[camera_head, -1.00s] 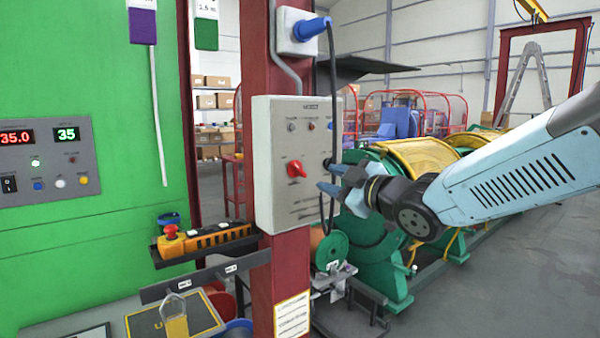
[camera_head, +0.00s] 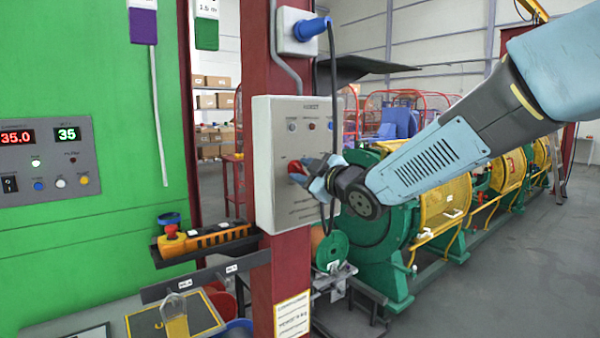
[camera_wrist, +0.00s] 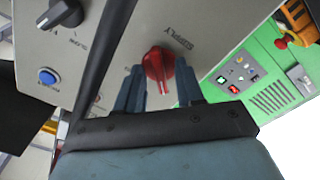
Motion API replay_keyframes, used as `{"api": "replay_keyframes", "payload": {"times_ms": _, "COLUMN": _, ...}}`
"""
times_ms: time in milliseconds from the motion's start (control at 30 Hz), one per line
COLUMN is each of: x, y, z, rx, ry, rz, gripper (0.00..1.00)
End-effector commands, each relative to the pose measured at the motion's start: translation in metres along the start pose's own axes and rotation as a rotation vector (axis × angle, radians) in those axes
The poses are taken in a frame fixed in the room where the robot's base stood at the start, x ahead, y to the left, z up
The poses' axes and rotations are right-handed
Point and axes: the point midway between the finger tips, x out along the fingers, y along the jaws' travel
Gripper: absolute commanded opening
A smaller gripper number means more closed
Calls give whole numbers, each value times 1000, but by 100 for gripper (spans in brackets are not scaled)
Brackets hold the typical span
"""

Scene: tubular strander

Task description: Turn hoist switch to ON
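The hoist box (camera_head: 265,205) is a grey-white panel on the dark red column in the head view. Its red rotary switch (camera_head: 294,167) is partly covered by my fingers there. In the wrist view the red switch (camera_wrist: 158,64) shows near the middle, beside lettering that seems to read SUPPLY. My gripper (camera_head: 308,174) is at the switch. In the wrist view its two blue fingers (camera_wrist: 159,80) stand apart on either side of the red handle, with gaps showing. Whether they touch it is not clear; it looks open.
A black knob (camera_wrist: 65,14) and a blue button (camera_wrist: 47,76) sit on the panel in the wrist view. A dark cable (camera_head: 333,110) hangs from the blue plug (camera_head: 311,28) beside the box. An orange control pendant (camera_head: 205,240) rests on a bracket at lower left.

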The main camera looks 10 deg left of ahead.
Motion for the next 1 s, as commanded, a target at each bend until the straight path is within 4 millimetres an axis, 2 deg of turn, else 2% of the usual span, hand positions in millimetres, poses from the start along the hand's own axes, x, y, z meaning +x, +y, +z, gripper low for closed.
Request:
{"api": "replay_keyframes", "payload": {"times_ms": 133, "x": 0, "y": 0, "z": 0, "rx": 0, "ry": 0, "rz": 0, "gripper": 35}}
{"api": "replay_keyframes", "payload": {"times_ms": 500, "x": 0, "y": 0, "z": 0, "rx": 0, "ry": 0, "rz": 0, "gripper": 0}}
{"api": "replay_keyframes", "payload": {"times_ms": 700, "x": 0, "y": 0, "z": 1, "rx": 0, "ry": -1, "rz": 0, "gripper": 0}}
{"api": "replay_keyframes", "payload": {"times_ms": 733, "x": 10, "y": -6, "z": -6, "rx": 0, "ry": 1, "rz": -2, "gripper": 0}}
{"api": "replay_keyframes", "payload": {"times_ms": 1000, "x": 0, "y": -1, "z": 0, "rx": 38, "ry": 1, "rz": -2, "gripper": 0}}
